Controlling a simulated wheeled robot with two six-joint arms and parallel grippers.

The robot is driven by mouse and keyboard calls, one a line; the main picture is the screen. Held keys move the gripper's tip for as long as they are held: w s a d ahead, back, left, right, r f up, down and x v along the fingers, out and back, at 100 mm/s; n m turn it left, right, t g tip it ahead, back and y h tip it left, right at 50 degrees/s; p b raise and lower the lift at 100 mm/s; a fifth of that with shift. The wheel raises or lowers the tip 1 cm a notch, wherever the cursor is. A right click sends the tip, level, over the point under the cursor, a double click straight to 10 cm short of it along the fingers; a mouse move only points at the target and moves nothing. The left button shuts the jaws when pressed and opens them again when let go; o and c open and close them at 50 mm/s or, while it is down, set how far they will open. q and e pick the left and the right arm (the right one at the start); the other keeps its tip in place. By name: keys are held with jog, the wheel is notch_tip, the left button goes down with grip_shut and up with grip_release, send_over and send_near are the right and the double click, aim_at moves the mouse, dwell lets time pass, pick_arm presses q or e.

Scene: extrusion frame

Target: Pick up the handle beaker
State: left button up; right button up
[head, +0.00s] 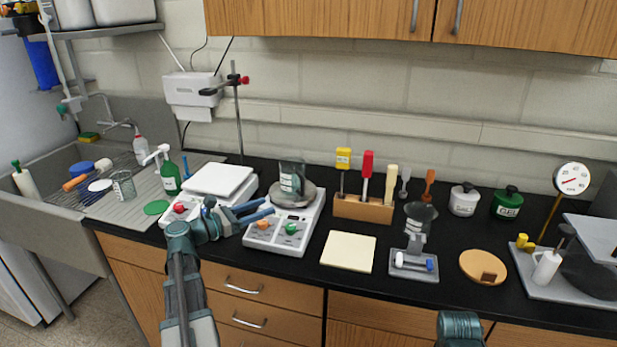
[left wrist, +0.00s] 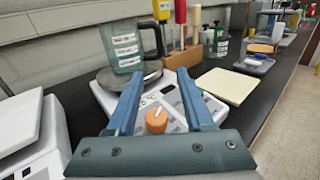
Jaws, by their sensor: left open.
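The handle beaker (head: 291,178) is a clear, grey-green vessel with white label marks. It stands upright on the dark round plate of a white hotplate stirrer (head: 268,239). In the left wrist view the beaker (left wrist: 127,45) is ahead and left of centre, with its dark handle on its right side. My left gripper (head: 269,207) is open and empty. Its blue fingers (left wrist: 160,82) reach over the stirrer's front, short of the beaker and apart from it. My right gripper is out of view.
A white balance (head: 220,180) stands left of the stirrer. A wooden rack (head: 362,209) with upright tools is to the right, behind a cream pad (head: 348,251). A retort stand (head: 238,125) rises behind.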

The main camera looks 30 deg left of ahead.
aim_at(300, 191)
pick_arm(q)
jog(key=shift+w+d+r, duration=0.1)
jog(key=shift+w, duration=0.3)
jog(key=x, duration=0.8)
jog(key=shift+w+d+r, duration=0.15)
jog(key=shift+w+d, duration=0.1)
jog(key=shift+w, duration=0.3)
jog(key=x, duration=0.4)
jog(key=shift+r+p, duration=0.1)
jog(key=shift+p, duration=0.2)
grip_shut()
